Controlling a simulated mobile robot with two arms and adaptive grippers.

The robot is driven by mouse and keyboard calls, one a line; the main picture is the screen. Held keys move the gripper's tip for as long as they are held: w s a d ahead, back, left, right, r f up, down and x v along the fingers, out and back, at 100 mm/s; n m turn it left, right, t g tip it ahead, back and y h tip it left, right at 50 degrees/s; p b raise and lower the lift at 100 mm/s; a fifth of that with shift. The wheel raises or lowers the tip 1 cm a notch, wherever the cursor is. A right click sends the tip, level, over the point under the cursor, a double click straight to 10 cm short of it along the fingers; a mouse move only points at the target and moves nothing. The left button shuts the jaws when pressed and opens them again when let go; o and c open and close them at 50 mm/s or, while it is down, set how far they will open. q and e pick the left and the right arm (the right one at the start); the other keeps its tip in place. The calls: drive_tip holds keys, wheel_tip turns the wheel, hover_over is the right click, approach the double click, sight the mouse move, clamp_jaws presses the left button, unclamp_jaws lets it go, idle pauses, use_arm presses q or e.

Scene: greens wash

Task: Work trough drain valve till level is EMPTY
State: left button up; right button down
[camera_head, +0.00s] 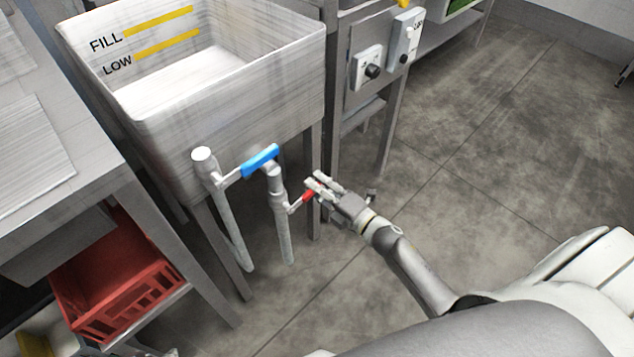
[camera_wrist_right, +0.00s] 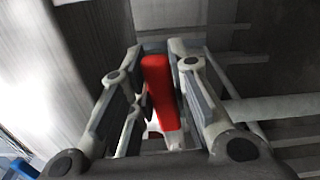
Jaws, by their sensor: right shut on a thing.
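The white trough (camera_head: 225,85) stands at the upper left of the head view, with yellow FILL and LOW marks on its inner wall. Its inside looks pale, and I cannot make out a water surface. Below it, a red valve handle (camera_head: 308,196) sticks out from a grey pipe (camera_head: 281,215). My right gripper (camera_head: 314,188) is shut on the red handle. In the right wrist view the red handle (camera_wrist_right: 161,92) lies between the fingers. A blue valve handle (camera_head: 260,160) sits on the pipework above and to the left. My left gripper is not in view.
A red crate (camera_head: 118,275) sits on a shelf under the metal table (camera_head: 50,150) at left. A panel with a black knob (camera_head: 373,71) and a switch box (camera_head: 404,40) is right of the trough. Trough legs stand near the pipes. The floor (camera_head: 480,170) at right is clear.

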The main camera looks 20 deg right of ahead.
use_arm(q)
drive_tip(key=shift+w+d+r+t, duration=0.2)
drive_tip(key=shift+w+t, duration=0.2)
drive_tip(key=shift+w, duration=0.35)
use_arm(e)
drive_tip(key=shift+f+m, duration=0.65)
drive_tip(key=shift+m, duration=0.05)
drive_tip(key=c, duration=1.3)
unclamp_jaws()
drive_tip(key=v, duration=1.2)
